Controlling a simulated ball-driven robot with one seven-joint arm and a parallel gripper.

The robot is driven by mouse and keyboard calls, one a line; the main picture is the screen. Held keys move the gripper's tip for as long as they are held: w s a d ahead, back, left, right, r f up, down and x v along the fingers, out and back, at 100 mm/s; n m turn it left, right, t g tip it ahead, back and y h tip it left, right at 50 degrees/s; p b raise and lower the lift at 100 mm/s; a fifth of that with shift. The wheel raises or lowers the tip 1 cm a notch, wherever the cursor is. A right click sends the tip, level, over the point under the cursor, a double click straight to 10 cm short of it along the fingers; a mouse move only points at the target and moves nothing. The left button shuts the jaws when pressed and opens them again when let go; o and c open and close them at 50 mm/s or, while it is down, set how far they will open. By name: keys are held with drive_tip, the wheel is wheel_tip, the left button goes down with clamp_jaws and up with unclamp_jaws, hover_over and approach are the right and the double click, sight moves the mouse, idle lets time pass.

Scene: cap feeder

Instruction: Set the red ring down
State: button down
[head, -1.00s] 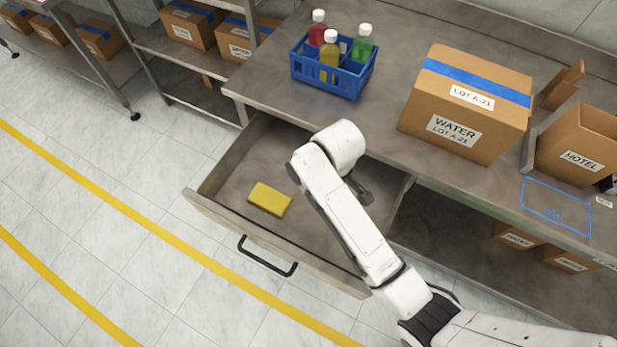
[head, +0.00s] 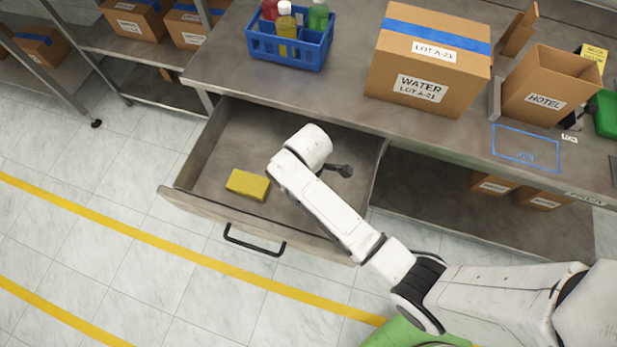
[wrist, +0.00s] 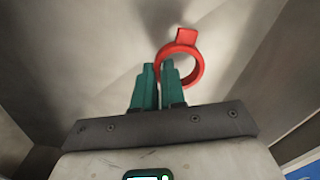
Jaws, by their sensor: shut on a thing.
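The red ring (wrist: 189,65) has a small square tab on top and is held at its left edge between the teal fingers of my gripper (wrist: 158,72) in the wrist view. My gripper is shut on it, with the ring standing out to the right of the fingertips. In the head view my wrist hangs over the open drawer (head: 205,204). A dark part of my gripper shows there, but the fingers and the ring are hidden. I cannot tell how high the ring is above the drawer floor.
A yellow block (head: 247,185) lies in the drawer, left of my arm. On the counter are a blue crate (head: 288,50) with bottles, a WATER carton (head: 428,60), a HOTEL box (head: 548,88) and a blue outlined area (head: 526,147). Drawer floor behind the block is clear.

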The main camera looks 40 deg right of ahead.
drive_tip(key=shift+f, duration=1.2)
drive_tip(key=shift+f, duration=0.2)
drive_tip(key=c, duration=1.2)
unclamp_jaws()
drive_tip(key=shift+r, duration=0.1)
wheel_tip(320, 180, up, 12)
drive_tip(key=s+d+m, duration=0.2)
drive_tip(key=s+m, duration=0.2)
drive_tip(key=s, duration=0.2)
drive_tip(key=s+d+r+m, duration=0.1)
drive_tip(key=s+d+m, duration=0.2)
drive_tip(key=s, duration=0.3)
drive_tip(key=s+d+r+m+t, duration=0.1)
drive_tip(key=s+d+m, duration=0.1)
drive_tip(key=s+m, duration=0.3)
drive_tip(key=shift+s+d+r, duration=0.15)
drive_tip(key=shift+s+r, duration=0.05)
drive_tip(key=shift+s, duration=0.65)
